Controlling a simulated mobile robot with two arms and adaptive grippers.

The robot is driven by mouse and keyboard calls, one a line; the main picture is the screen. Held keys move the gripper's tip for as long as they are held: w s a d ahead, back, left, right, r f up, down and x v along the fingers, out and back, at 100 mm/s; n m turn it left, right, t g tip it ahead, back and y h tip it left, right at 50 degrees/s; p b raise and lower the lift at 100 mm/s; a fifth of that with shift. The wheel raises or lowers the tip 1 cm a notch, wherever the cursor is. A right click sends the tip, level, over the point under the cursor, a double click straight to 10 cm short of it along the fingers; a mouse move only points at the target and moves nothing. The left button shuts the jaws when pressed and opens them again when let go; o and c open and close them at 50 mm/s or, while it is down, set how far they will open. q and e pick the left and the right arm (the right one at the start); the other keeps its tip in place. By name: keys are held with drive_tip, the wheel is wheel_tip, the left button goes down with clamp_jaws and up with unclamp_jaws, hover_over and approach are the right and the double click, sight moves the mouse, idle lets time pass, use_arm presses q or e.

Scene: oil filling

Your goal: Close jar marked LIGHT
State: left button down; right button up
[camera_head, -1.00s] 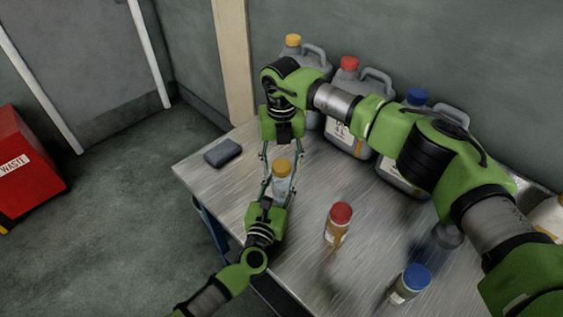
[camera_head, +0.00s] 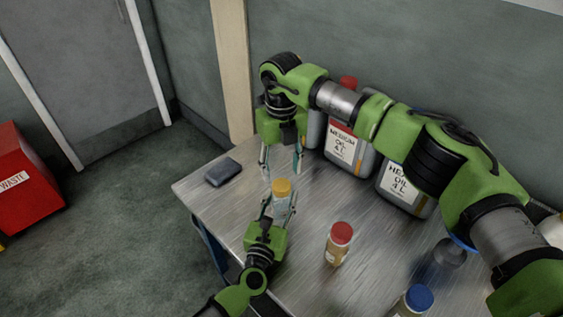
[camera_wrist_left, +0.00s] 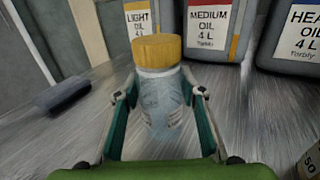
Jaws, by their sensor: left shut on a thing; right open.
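A clear jar (camera_wrist_left: 162,103) with a yellow lid (camera_head: 282,187) stands upright near the table's left front part. The lid sits on the jar's mouth and looks level in the left wrist view (camera_wrist_left: 158,50). The jar's own label is too blurred to read. My left gripper (camera_head: 279,207) is shut on the jar body, with one finger on each side below the lid. My right gripper (camera_head: 281,172) is open and empty just above the lid, pointing down, with its fingers apart.
Behind stand the light oil can (camera_wrist_left: 142,20), medium oil can (camera_head: 347,148) and heavy oil can (camera_head: 402,190). A red-lidded jar (camera_head: 338,250) and a blue-lidded jar (camera_head: 411,303) stand to the right. A dark block (camera_head: 223,172) lies left on the metal table (camera_head: 215,205).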

sight(282, 184)
drive_tip(key=n, duration=0.2)
drive_tip(key=r+n, duration=0.1)
drive_tip(key=shift+r+n, duration=0.1)
drive_tip(key=shift+n, duration=0.3)
drive_tip(key=n, duration=0.1)
drive_tip(key=r+n, duration=0.1)
drive_tip(key=n, duration=0.3)
drive_tip(key=shift+r, duration=0.25)
drive_tip(key=shift+f, duration=4.05)
drive_tip(key=c, duration=1.1)
drive_tip(key=shift+c, duration=0.2)
